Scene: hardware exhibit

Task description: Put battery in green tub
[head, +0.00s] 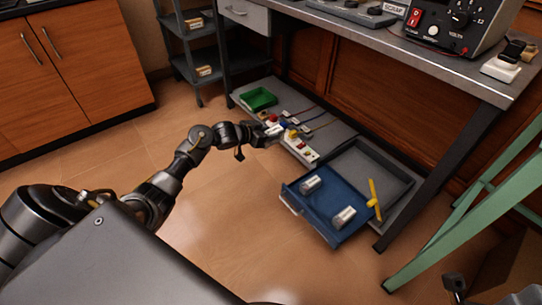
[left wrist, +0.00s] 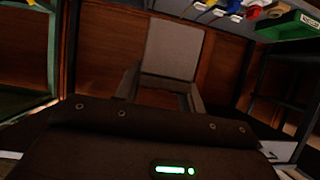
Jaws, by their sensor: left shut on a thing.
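A green tub (head: 259,99) sits at the far left end of the low grey shelf under the bench. It also shows at the top right of the left wrist view (left wrist: 288,25). My left gripper (head: 272,130) is at the shelf's front edge, in front of the tub and to its right. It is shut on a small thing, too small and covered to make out. Two silvery cylinders, a rear one (head: 311,184) and a front one (head: 343,217), which may be batteries, lie apart in a blue tray (head: 322,230). My right gripper does not show clearly.
A white strip with coloured parts (head: 300,150) and several cables lies on the shelf just right of my left gripper. A yellow piece (head: 374,199) stands at the blue tray's right side. A green metal frame (head: 462,215) stands at the right. The floor left of the shelf is clear.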

